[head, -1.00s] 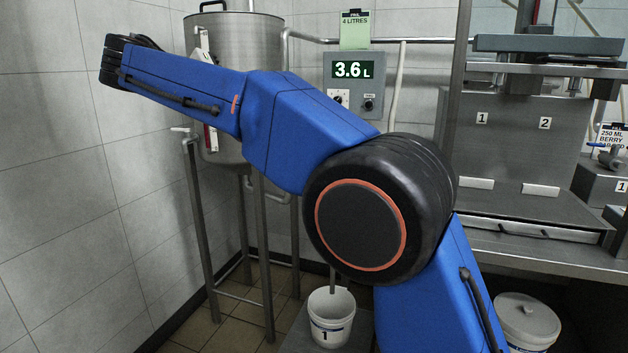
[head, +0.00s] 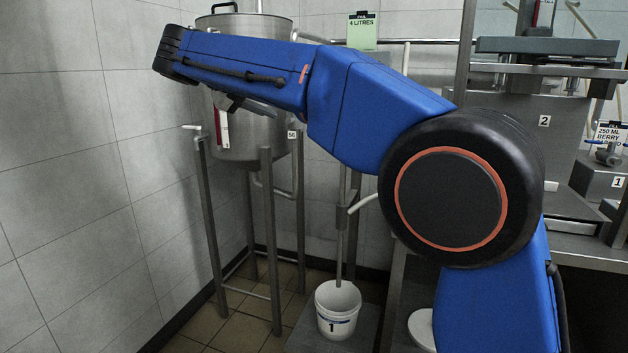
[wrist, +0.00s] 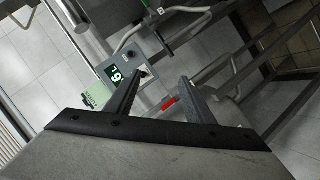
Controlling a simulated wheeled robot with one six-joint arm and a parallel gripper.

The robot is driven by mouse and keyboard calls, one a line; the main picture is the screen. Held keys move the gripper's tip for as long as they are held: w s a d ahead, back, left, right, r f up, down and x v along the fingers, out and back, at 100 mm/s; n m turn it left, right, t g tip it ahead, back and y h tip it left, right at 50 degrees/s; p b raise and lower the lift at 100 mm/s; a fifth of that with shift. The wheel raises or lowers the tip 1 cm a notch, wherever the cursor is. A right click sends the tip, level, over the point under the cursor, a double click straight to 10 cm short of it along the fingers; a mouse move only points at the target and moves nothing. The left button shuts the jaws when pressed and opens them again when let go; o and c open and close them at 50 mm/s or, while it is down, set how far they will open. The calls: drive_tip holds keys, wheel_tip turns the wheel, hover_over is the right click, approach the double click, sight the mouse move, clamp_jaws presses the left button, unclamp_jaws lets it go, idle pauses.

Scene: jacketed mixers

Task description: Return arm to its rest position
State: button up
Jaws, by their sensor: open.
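My gripper (wrist: 160,79) is open in the wrist view, with its two fingers apart and nothing visible between them. My blue arm crosses the head view from the lower right to the upper left. In the head view a dark part shows below its forearm, in front of the steel tank; I cannot tell whether it is the gripper.
The steel tank (head: 250,150) stands on legs behind my forearm. A steel machine (head: 548,155) is at right. The tiled wall side at left is clear.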

drive_tip(key=s+d+f+g+y, duration=0.15)
drive_tip(key=s+d+f, duration=0.3)
drive_tip(key=d, duration=0.55)
drive_tip(key=s+d+f+g+y, duration=0.15)
drive_tip(key=s+d+f, duration=0.3)
drive_tip(key=d, duration=0.55)
drive_tip(key=s+d+f+g, duration=0.2)
drive_tip(key=s+d+f, duration=0.25)
drive_tip(key=d, duration=0.55)
drive_tip(key=s+d+f+m+y, duration=0.1)
drive_tip(key=s+d+f, duration=0.3)
drive_tip(key=s+f, duration=0.9)
drive_tip(key=s+d+f+m+g+y, duration=0.1)
drive_tip(key=s+d+f+y, duration=0.3)
drive_tip(key=s+f, duration=0.9)
drive_tip(key=shift+s+d+m, duration=0.15)
drive_tip(key=shift+s+m, duration=0.15)
drive_tip(key=shift+m, duration=0.1)
